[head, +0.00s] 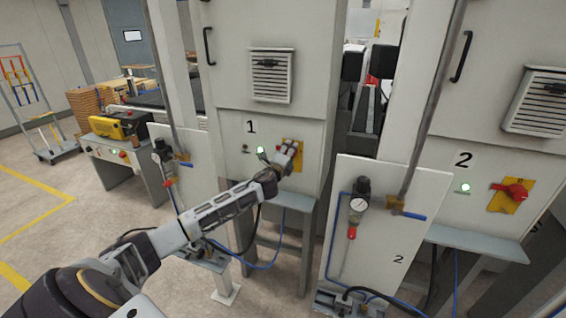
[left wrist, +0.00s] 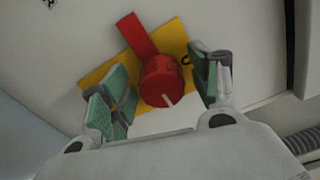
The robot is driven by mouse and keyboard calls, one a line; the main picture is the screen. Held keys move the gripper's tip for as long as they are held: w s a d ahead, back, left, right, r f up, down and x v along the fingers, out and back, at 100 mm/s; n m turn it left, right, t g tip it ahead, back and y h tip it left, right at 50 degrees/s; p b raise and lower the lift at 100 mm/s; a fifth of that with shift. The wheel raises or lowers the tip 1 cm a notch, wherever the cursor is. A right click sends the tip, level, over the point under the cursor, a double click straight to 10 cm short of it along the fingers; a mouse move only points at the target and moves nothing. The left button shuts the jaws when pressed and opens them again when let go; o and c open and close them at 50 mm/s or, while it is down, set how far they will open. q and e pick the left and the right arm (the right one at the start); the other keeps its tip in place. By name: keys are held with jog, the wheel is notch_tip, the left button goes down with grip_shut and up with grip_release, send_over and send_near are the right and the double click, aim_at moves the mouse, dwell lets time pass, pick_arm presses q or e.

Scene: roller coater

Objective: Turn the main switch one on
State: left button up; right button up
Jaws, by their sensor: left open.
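Main switch one is a red rotary knob (left wrist: 162,82) on a yellow plate (left wrist: 98,74), seen in the left wrist view. In the head view its yellow plate (head: 298,150) shows on the cabinet marked 1, and my gripper hides the knob. My left gripper (left wrist: 158,92) is open, with its green-padded fingers on either side of the knob. I cannot tell whether they touch it. In the head view the left gripper (head: 286,156) is at the plate. My right gripper is not in view.
A lit lamp (head: 261,150) sits left of switch one. The cabinet marked 2 has its own red switch (head: 516,191) on a yellow plate at right. A panel with a gauge (head: 358,204) stands between them. A grey shelf (head: 285,197) juts out below switch one.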

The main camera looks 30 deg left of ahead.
pick_arm(q)
jog(key=shift+s, duration=0.15)
jog(key=v, duration=1.1)
jog(key=shift+s+d, duration=0.2)
jog(key=shift+s, duration=0.05)
dwell(0.5)
dwell(0.7)
